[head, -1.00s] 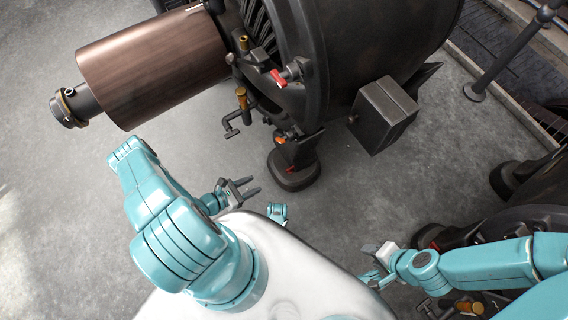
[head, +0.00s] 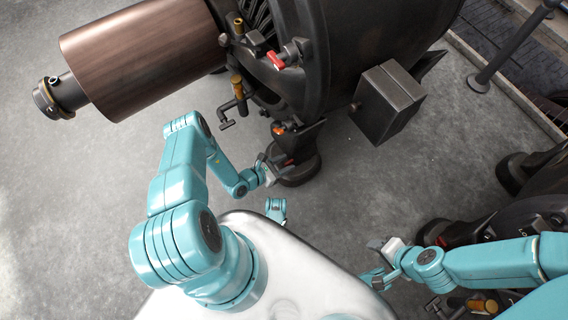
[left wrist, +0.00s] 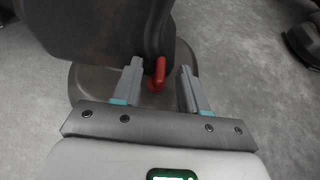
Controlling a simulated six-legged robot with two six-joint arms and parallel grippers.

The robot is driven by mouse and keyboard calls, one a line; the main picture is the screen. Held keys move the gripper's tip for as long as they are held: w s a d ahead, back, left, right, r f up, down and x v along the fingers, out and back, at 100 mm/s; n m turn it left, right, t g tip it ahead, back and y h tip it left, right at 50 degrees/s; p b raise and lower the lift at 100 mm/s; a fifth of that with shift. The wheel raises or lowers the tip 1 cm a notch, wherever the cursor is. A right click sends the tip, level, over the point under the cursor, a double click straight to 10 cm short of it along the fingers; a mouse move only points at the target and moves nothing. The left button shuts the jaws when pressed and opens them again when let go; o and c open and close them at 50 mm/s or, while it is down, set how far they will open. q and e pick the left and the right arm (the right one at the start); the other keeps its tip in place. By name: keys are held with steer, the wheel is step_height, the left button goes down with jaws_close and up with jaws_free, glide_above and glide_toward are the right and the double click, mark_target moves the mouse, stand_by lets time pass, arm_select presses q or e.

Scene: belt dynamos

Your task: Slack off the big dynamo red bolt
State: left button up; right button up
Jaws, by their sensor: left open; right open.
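The big dynamo (head: 350,45) is a dark machine with a brown drum on its left side. Its red bolt (left wrist: 158,74) shows in the left wrist view low on the dark foot, as a short red lever standing up. My left gripper (left wrist: 160,80) is open, with one finger on each side of the red bolt and visible gaps to it. In the head view my left gripper (head: 272,168) is at the dynamo's foot and largely covers the bolt there. My right gripper (head: 376,250) is open and empty at the lower right, away from the big dynamo.
A red lever (head: 277,62) and orange-handled fittings (head: 237,88) stick out of the dynamo's front. A dark box (head: 386,103) hangs on its right. Another dark machine (head: 500,215) stands at the right. The grey floor at the left is clear.

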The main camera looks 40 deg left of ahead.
arm_select(q)
steer(key=shift+c, duration=0.3)
jaws_close()
steer(key=shift+w+a+f+m+h+b, duration=0.1)
steer(key=shift+f+m+h+b, duration=0.05)
steer(key=shift+m+h+b, duration=0.3)
steer(key=shift+h, duration=0.25)
arm_select(e)
steer(key=shift+w+f, duration=0.4)
steer(key=shift+f, duration=0.1)
arm_select(q)
steer(key=shift+o, duration=0.3)
jaws_free()
